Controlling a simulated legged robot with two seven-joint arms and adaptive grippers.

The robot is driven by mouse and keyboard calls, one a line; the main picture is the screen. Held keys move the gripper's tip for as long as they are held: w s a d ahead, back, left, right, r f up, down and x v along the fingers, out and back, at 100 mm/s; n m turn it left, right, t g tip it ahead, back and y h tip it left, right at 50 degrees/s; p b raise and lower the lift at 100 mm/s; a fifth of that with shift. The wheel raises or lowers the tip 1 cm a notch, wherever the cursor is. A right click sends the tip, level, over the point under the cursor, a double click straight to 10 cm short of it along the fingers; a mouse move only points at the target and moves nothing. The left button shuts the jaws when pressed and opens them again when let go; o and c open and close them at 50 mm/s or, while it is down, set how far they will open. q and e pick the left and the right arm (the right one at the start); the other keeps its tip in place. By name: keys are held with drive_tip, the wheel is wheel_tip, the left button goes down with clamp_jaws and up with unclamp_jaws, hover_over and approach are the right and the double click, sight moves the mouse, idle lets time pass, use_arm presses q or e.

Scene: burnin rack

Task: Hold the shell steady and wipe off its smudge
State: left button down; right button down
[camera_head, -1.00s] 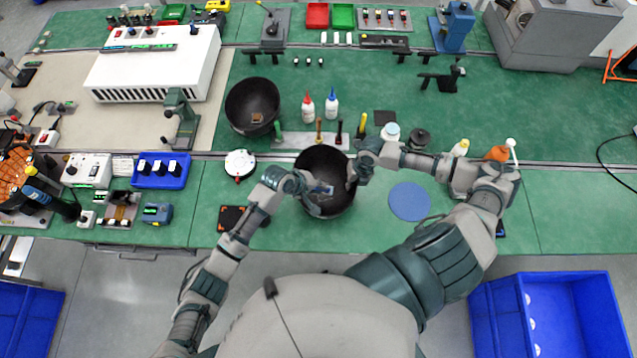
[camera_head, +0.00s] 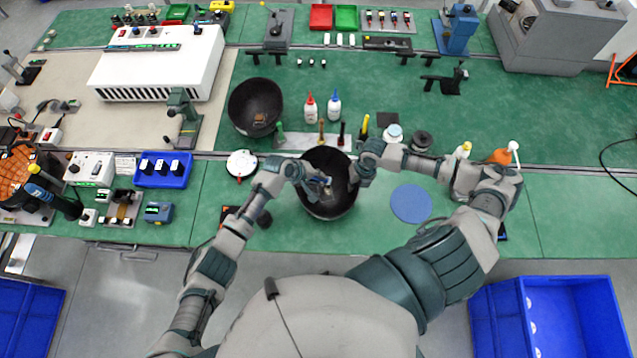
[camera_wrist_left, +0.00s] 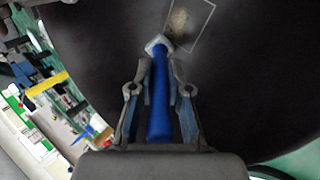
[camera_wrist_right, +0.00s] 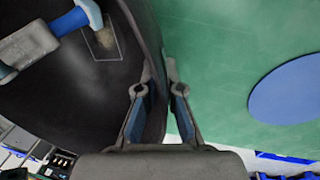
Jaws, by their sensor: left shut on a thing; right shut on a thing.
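The shell is a black bowl (camera_head: 325,208) at the bench's front edge; it fills much of both wrist views (camera_wrist_left: 90,30) (camera_wrist_right: 60,105). A tan smudge (camera_wrist_left: 179,20) lies inside a thin pale rectangle on its inner wall, and also shows in the right wrist view (camera_wrist_right: 105,39). My left gripper (camera_head: 317,184) is shut on a blue-handled wiping tool (camera_wrist_left: 159,105), whose pale head is close beside the smudge. I cannot tell whether the head touches the wall. My right gripper (camera_wrist_right: 160,90) is shut on the shell's right rim.
A second black bowl (camera_head: 255,103) stands behind on the left. A tool holder with upright handles (camera_head: 295,141) and two bottles are just behind the shell. A blue round mat (camera_head: 411,203) lies to the right, with clear green bench around it. A white disc (camera_head: 241,164) lies left.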

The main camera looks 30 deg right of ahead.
use_arm(q)
drive_tip(key=shift+w, duration=0.2)
drive_tip(key=shift+s+a+r, duration=0.2)
drive_tip(key=shift+s+a, duration=0.1)
drive_tip(key=shift+s, duration=0.7)
drive_tip(key=shift+s+a+r, duration=0.15)
drive_tip(key=shift+s+a, duration=0.2)
drive_tip(key=shift+s, duration=0.6)
drive_tip(key=shift+s+a+r, duration=0.2)
drive_tip(key=shift+s+a, duration=0.1)
drive_tip(key=shift+s, duration=0.7)
wheel_tip(320, 180, up, 7)
drive_tip(key=shift+f, duration=0.25)
drive_tip(key=shift+f, duration=0.4)
drive_tip(key=shift+r, duration=0.15)
